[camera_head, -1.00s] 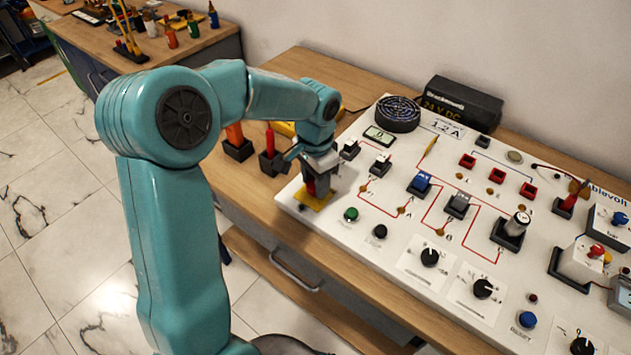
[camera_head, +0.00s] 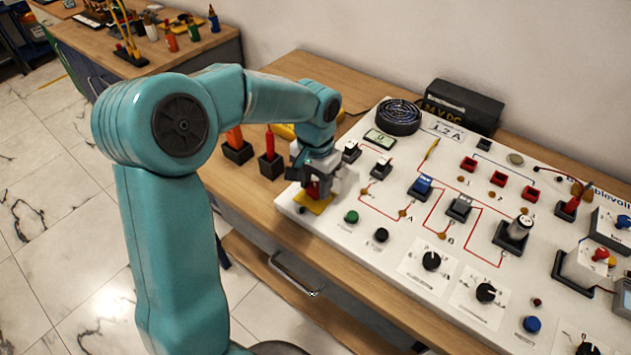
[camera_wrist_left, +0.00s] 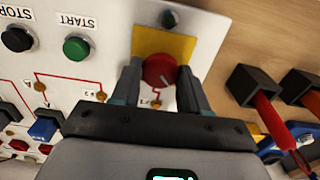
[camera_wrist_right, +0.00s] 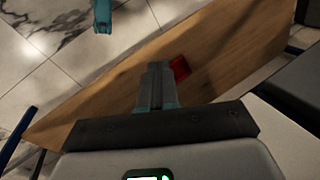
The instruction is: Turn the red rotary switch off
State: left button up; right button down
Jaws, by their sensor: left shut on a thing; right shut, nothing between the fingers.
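The red rotary switch (camera_wrist_left: 159,71) sits on a yellow plate (camera_wrist_left: 178,45) at the corner of the white panel. In the left wrist view its round red knob lies between the two fingers of my left gripper (camera_wrist_left: 158,78), which is shut on it. A thin pale mark shows on the knob's face. In the head view my left gripper (camera_head: 318,185) stands over the yellow plate (camera_head: 312,203) and hides most of the switch. My right gripper (camera_wrist_right: 156,75) is shut and empty above a wooden surface; it is not in the head view.
Beside the switch are a green START button (camera_head: 351,217) and a black STOP button (camera_head: 381,235). The panel (camera_head: 395,205) also carries several black knobs, toggles and red sockets. Black holders (camera_head: 272,165) with coloured handles stand on the bench to the left.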

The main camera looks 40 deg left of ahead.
aim_at(315, 187)
pick_arm(q)
jog(key=shift+r, duration=0.1)
jog(key=o, duration=1)
jog(key=shift+o, duration=0.2)
jog(key=shift+r, duration=0.35)
notch_tip(315, 187, up, 16)
jog(key=p, duration=0.1)
jog(key=shift+f, duration=0.15)
